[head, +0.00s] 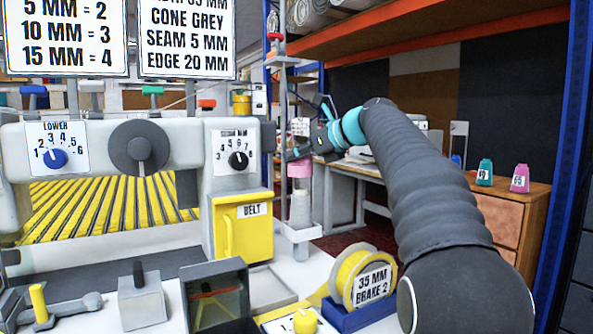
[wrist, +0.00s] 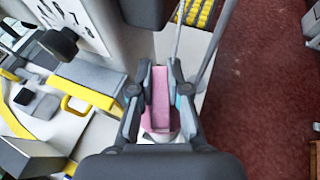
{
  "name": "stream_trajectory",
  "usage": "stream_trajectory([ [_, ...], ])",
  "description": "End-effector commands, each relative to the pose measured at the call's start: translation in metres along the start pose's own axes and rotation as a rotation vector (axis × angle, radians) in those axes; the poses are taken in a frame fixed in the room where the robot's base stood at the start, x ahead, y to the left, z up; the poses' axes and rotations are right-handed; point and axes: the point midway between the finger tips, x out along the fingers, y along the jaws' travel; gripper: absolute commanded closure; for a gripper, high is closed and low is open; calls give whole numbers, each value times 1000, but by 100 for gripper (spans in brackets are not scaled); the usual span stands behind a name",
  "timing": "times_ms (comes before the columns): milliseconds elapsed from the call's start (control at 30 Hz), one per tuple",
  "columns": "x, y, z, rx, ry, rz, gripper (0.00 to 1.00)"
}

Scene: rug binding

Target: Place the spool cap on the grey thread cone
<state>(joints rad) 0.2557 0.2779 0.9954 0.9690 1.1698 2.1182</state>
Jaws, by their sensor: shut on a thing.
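The pink spool cap (head: 299,169) is at the top of the grey thread cone (head: 300,208), in line with it; whether it rests fully on the cone I cannot tell. The cone stands upright on a small white holder at the right end of the machine. My gripper (head: 300,152) is above the cone, and in the wrist view (wrist: 160,100) its two fingers are shut on the pink cap (wrist: 160,92). A pale bit of the cone (wrist: 160,136) shows below the cap; the rest is hidden by my gripper.
The machine's yellow belt cover (head: 240,232) is left of the cone, and thin upright rods (head: 284,100) stand close behind it. A yellow reel (head: 356,280) sits on the table in front.

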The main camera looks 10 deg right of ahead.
Motion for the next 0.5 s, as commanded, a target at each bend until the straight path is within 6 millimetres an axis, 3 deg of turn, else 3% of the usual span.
stream_trajectory([
  [33,4,0,-11,3,1,0,100],
  [200,11,0,-28,2,0,1,100],
  [500,12,0,-29,0,-1,0,100],
])
